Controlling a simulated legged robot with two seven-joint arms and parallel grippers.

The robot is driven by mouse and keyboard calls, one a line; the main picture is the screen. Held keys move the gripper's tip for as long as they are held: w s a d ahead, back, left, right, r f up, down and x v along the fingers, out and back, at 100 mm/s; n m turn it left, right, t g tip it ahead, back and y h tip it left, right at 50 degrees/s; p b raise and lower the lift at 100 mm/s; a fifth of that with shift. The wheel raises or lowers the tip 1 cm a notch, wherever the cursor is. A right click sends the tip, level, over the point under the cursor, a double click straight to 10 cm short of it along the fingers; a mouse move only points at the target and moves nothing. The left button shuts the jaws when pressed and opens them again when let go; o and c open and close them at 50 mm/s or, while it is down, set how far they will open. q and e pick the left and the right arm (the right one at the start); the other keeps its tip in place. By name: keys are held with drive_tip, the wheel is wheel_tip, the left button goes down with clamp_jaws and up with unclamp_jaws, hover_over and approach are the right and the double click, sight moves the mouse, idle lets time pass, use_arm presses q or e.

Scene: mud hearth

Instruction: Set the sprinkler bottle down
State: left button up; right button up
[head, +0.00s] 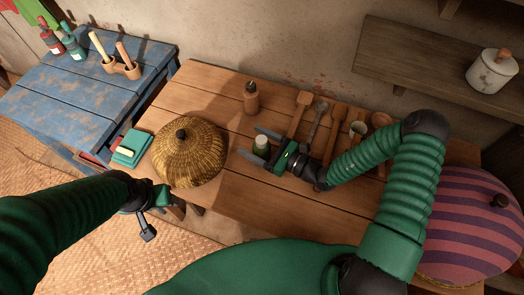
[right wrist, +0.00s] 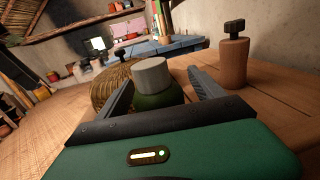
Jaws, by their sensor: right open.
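The sprinkler bottle, which I take to be the small green bottle with a pale cap (head: 261,143), stands upright on the wooden table (head: 232,217). In the right wrist view the bottle (right wrist: 152,77) is between the two open fingers of my right gripper (head: 258,146), with a gap visible on its right side. Its lower part is hidden by the gripper body in that view. My left gripper (head: 150,212) hangs near the table's front left edge, away from the bottle; its jaw state is unclear.
A brown bottle with a dark top (head: 251,97) stands behind the green one. A domed woven basket (head: 190,155) is to the left. Wooden utensils (head: 299,115) lie to the right, near a striped dome (head: 465,225). Bare planks lie in front of the bottle.

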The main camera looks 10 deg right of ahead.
drive_tip(key=shift+c, duration=0.4)
clamp_jaws()
